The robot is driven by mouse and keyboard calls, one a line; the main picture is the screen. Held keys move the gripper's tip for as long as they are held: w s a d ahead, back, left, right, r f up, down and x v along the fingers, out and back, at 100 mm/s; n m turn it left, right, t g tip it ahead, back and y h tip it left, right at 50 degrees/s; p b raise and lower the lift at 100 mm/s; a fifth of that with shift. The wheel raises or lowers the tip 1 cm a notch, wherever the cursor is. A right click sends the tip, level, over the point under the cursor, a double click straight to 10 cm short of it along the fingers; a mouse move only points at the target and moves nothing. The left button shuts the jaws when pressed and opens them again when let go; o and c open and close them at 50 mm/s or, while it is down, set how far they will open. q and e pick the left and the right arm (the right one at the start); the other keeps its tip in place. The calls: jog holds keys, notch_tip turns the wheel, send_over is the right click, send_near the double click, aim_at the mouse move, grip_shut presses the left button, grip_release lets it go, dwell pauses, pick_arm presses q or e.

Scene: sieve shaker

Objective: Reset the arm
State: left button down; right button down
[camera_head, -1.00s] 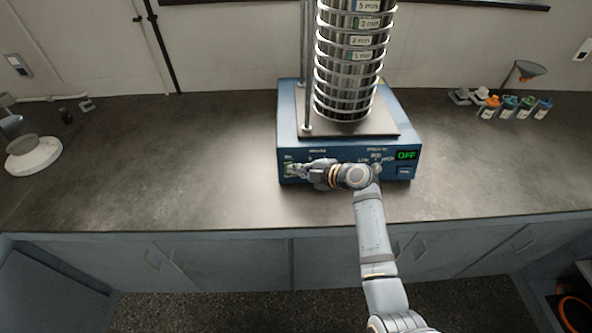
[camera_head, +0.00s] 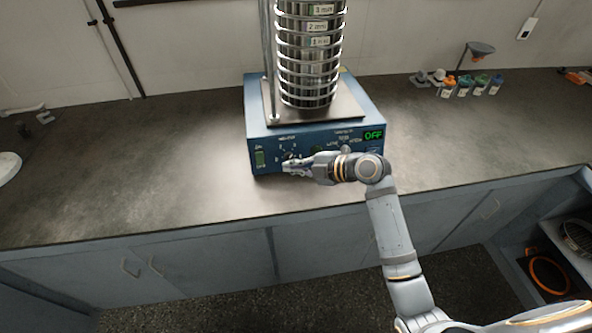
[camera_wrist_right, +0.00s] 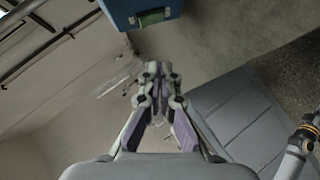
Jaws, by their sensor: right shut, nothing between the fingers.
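My right gripper (camera_head: 288,168) is in front of the lower left part of the shaker's panel, just right of the green switch and by a dial. In the right wrist view its fingers (camera_wrist_right: 158,72) are together, with nothing between them, and a gap shows between them and the blue base with its green switch (camera_wrist_right: 152,18). The blue sieve shaker base (camera_head: 340,133) stands on the counter, its display (camera_head: 373,135) reading OFF. A stack of metal sieves (camera_head: 308,70) stands upright on it. The green switch (camera_head: 260,159) is uncovered. My left gripper is not in view.
Several small bottles (camera_head: 464,86) and a funnel on a stand (camera_head: 481,48) are at the back right. A pale round object (camera_head: 8,167) is cut off at the left edge. The dark counter (camera_head: 150,170) is clear left of the shaker. An open shelf (camera_head: 555,245) is at lower right.

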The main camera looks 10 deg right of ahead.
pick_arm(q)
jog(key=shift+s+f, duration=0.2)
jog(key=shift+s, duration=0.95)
pick_arm(e)
jog(key=shift+s+d+r, duration=0.3)
jog(key=shift+s, duration=0.3)
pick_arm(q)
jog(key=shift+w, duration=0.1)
